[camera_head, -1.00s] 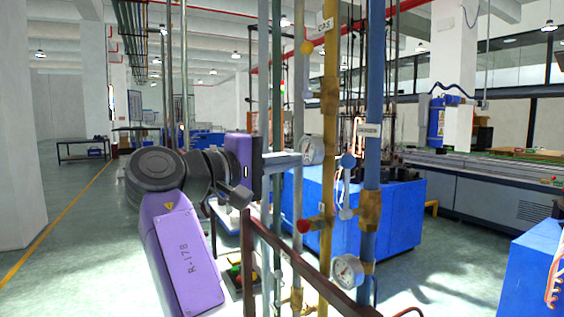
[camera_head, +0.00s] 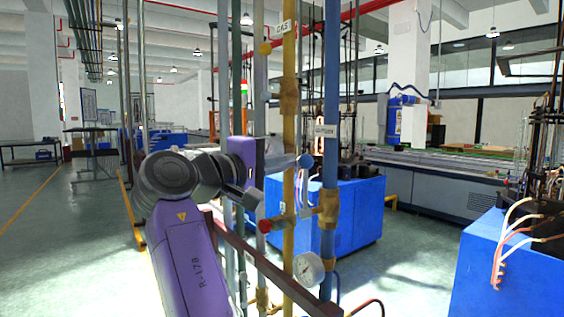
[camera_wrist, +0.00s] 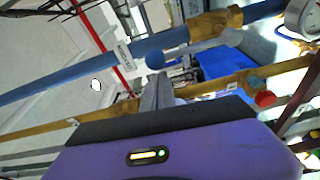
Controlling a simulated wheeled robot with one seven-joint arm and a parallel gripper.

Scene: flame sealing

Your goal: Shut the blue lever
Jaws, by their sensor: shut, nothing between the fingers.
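The blue lever has a blue ball end (camera_head: 305,161) and stands beside the blue pipe (camera_head: 331,120), above a brass valve (camera_head: 328,207). In the wrist view the ball (camera_wrist: 155,60) and its grey-blue rod (camera_wrist: 198,47) run roughly along the pipe to the brass valve. My gripper (camera_head: 292,161) is shut and empty, pointing right, with its tips close to the left of the ball. In the wrist view the gripper (camera_wrist: 158,80) is just below the ball. I cannot tell whether they touch.
A yellow gas pipe (camera_head: 289,130) with a red knob (camera_head: 264,226) stands left of the blue pipe. A pressure gauge (camera_head: 308,268) sits low by the blue pipe. A brown rail (camera_head: 270,265) crosses in front. Blue cabinets (camera_head: 360,205) stand behind, with open floor at left.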

